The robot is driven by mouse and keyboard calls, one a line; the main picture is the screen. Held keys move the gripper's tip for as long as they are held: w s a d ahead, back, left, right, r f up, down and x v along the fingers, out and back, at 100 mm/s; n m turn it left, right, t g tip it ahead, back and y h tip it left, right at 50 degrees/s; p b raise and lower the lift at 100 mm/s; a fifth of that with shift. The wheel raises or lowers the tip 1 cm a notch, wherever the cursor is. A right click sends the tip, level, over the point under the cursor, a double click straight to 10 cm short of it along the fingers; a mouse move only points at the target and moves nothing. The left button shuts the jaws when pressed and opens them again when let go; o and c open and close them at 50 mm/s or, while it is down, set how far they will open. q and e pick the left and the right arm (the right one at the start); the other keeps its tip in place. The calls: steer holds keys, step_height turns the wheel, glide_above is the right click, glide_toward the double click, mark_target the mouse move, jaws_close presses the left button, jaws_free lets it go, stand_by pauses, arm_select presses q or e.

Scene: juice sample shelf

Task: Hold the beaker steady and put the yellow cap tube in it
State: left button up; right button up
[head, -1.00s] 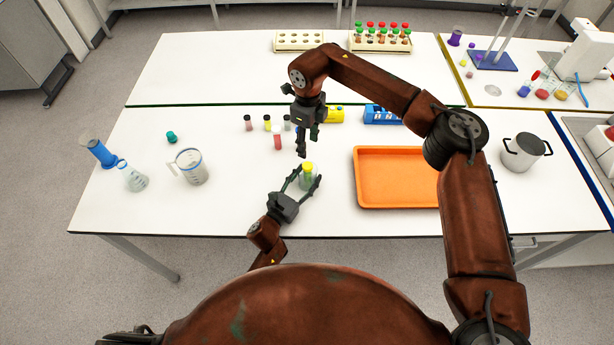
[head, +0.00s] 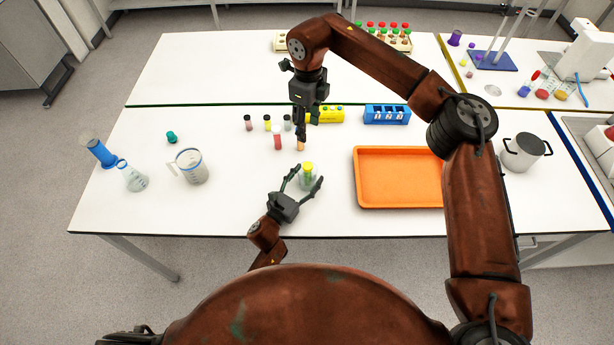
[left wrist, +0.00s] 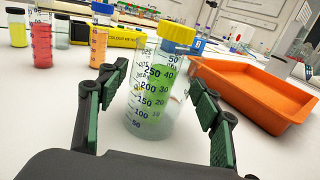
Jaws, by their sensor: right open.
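The clear beaker (left wrist: 150,125) stands on the table in front of my left gripper. The yellow cap tube (head: 308,172) stands inside it, cap above the rim; its yellow cap (left wrist: 176,32) and green contents also show in the left wrist view. My left gripper (head: 306,186) is open, its fingers (left wrist: 165,100) on either side of the beaker with small gaps visible. My right gripper (head: 301,132) is open and empty, raised behind the beaker over the small tubes. The beaker's far side is hidden.
An orange tray (head: 398,200) lies right of the beaker. Behind stand a red tube (head: 277,141), an orange tube (head: 300,144), other small tubes and a blue rack (head: 386,115). A jug (head: 190,167) and a flask (head: 132,177) stand left. The front left table is clear.

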arm_select(q)
steer(key=shift+o, duration=0.8)
steer(key=shift+s+a, duration=0.1)
steer(key=shift+s, duration=0.05)
steer(key=v, duration=1.1)
steer(key=shift+s+a, duration=0.2)
steer(key=shift+s, duration=0.1)
